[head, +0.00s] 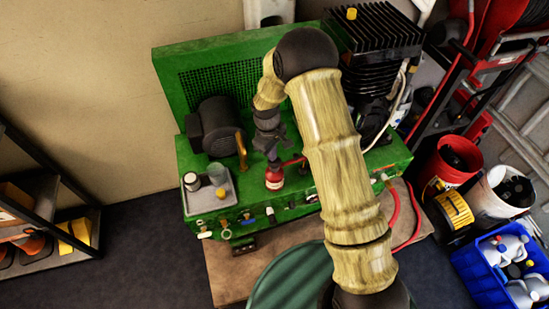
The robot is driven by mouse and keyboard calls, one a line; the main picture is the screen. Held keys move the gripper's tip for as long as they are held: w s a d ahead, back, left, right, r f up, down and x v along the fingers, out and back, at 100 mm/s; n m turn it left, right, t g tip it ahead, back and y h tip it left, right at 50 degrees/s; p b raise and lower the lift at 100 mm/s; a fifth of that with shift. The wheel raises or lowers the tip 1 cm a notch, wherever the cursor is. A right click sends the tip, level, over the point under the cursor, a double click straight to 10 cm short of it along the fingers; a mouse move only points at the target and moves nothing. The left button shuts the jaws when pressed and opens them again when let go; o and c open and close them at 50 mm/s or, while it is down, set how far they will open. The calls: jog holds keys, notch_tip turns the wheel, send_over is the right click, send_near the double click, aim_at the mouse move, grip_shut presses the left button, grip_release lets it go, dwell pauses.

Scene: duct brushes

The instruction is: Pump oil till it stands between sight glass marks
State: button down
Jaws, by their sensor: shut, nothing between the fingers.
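A small red bottle-like item (275,180), possibly the oil pump, stands on the deck of a green machine (190,165). A red handle or spout sticks out to its right at the top. My gripper (272,157) is shut and empty, pointing down right at the top of the red item. I cannot tell whether it touches it. No sight glass, marks or oil level can be made out; my arm covers part of the machine's middle and right.
A dark motor (218,127) stands behind left, and a black finned block (376,35) behind right. A grey tray (225,201) with small containers is on the deck's left. Valves line the front edge. Buckets and a blue crate (481,283) stand on the floor at right.

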jog(key=shift+w+a+r+p, duration=0.2)
jog(key=shift+w+a, duration=0.3)
jog(key=shift+a, duration=0.1)
jog(key=shift+w+a+r+p, duration=0.2)
jog(key=shift+w+a, duration=0.25)
jog(key=shift+a, duration=0.15)
jog(key=shift+r, duration=0.15)
notch_tip(320, 180, up, 17)
jog(key=w+a+b, duration=0.1)
jog(key=b, duration=0.2)
jog(key=shift+a, duration=0.15)
jog(key=s+d+f+m+t+y, duration=0.1)
jog(key=s+d+m+t, duration=0.2)
jog(key=s+d+m, duration=0.7)
jog(key=s+d, duration=0.8)
jog(key=s, duration=0.3)
jog(key=shift+d+m, duration=0.25)
jog(key=shift+m, duration=0.05)
